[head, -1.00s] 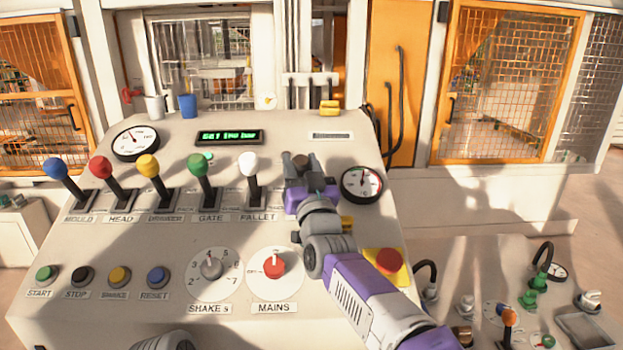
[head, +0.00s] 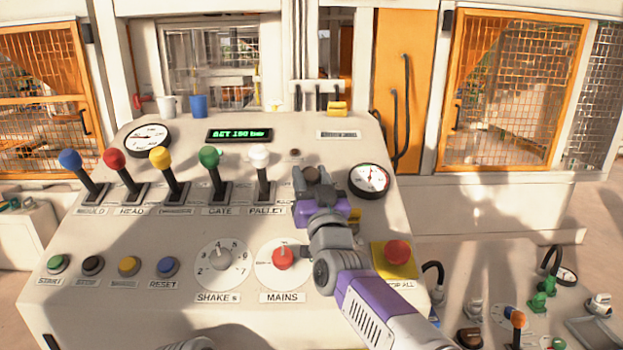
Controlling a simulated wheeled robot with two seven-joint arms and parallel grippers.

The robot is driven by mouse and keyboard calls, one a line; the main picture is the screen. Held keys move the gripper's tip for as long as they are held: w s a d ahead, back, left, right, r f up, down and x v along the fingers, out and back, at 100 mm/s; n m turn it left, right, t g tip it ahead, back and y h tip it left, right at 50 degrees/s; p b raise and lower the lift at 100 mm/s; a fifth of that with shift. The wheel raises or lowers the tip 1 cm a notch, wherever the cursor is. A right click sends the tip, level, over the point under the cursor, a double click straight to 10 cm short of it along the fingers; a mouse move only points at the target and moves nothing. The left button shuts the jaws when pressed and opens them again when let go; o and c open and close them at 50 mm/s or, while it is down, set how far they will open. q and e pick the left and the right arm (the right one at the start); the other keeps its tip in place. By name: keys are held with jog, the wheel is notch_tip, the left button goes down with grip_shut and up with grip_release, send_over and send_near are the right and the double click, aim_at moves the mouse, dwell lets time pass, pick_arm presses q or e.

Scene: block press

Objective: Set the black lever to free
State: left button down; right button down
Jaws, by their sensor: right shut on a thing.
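My right gripper (head: 312,178) is over the right end of the lever row on the sloping panel. It is shut on the dark knob of the black lever (head: 311,173). The gripper and wrist hide this lever's shaft, slot and name plate, so its marked positions cannot be read. The knob sits lower in the picture than the neighbouring white knob. My left gripper is out of view.
The white lever (head: 259,156) stands just left of my gripper, with green, yellow, red and blue levers farther left. A gauge (head: 369,179) is close on the right. The mains knob (head: 283,258) and red stop button (head: 397,252) lie nearer. The display (head: 239,135) reads "SET 160 bar".

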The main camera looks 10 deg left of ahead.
jog(key=c, duration=0.6)
grip_release()
jog(key=shift+s, duration=0.1)
jog(key=v, duration=0.7)
jog(key=shift+s+d+b, duration=0.1)
jog(key=shift+b, duration=0.25)
jog(key=shift+s, duration=0.1)
jog(key=shift+f, duration=0.1)
